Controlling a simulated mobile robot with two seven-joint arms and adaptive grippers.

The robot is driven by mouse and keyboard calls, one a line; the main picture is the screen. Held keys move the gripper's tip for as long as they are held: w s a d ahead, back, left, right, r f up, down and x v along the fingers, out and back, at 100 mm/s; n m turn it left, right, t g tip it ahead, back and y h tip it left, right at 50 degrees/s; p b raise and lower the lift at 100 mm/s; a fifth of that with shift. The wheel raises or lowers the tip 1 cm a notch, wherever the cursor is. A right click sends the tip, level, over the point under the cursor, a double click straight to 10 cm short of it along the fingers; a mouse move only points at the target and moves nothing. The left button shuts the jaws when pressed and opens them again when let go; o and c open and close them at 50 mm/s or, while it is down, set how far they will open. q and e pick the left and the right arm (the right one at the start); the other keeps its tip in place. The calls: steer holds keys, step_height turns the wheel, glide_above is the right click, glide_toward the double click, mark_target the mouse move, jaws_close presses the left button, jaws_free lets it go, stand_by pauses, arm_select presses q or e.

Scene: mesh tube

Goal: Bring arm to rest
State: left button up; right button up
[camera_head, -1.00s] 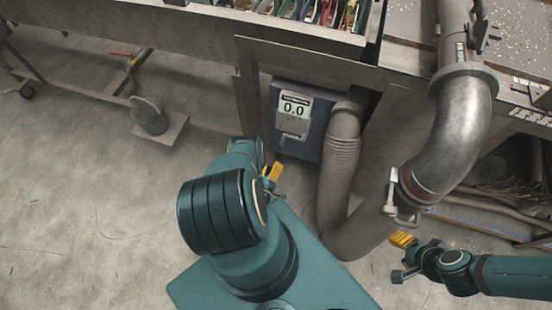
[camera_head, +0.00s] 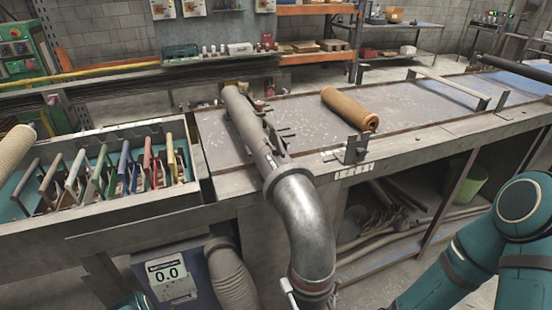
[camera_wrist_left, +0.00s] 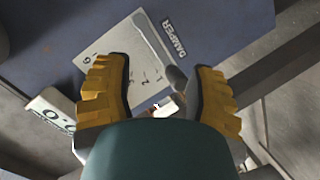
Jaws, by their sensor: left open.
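My left gripper (camera_wrist_left: 160,95) is open, its two yellow fingers apart, in the left wrist view. It is over a blue housing (camera_wrist_left: 225,25) with a pale numbered plate (camera_wrist_left: 120,72) labelled DAMPER. A small grey rounded piece (camera_wrist_left: 176,77) shows between the fingers; I cannot tell whether they touch it. In the head view only a teal bit of my left arm (camera_head: 128,304) shows at the bottom, beside the display box (camera_head: 171,275) reading 0.0. My right arm (camera_head: 525,205) is bent at the right edge; its gripper is out of view.
A metal bench (camera_head: 300,120) carries a grey pipe with a steel elbow (camera_head: 305,225) hanging over its front edge. An orange-brown mesh tube (camera_head: 345,106) lies on the bench. A tray (camera_head: 150,204) of coloured-handled clamps is at left. A green bin (camera_head: 470,183) stands beneath.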

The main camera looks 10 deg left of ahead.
arm_select(q)
steer(key=w+d+r+m+g+h, duration=0.3)
steer(key=w+d+r, duration=0.1)
steer(key=d+r, duration=0.3)
steer(key=w+d+r+m+g+h, duration=0.2)
steer(key=w+d+r+m+h, duration=0.2)
steer(key=d+r, duration=0.3)
steer(key=s+d+r+m+g+h, duration=0.3)
steer(key=s+d+r+m+g, duration=0.3)
steer(key=s+d+r, duration=0.7)
steer(key=d+r, duration=0.1)
steer(key=d, duration=0.2)
steer(key=shift+s+m+g+h, duration=0.15)
steer(key=shift+m+g+h, duration=0.15)
steer(key=shift+m, duration=0.1)
steer(key=shift+c, duration=0.9)
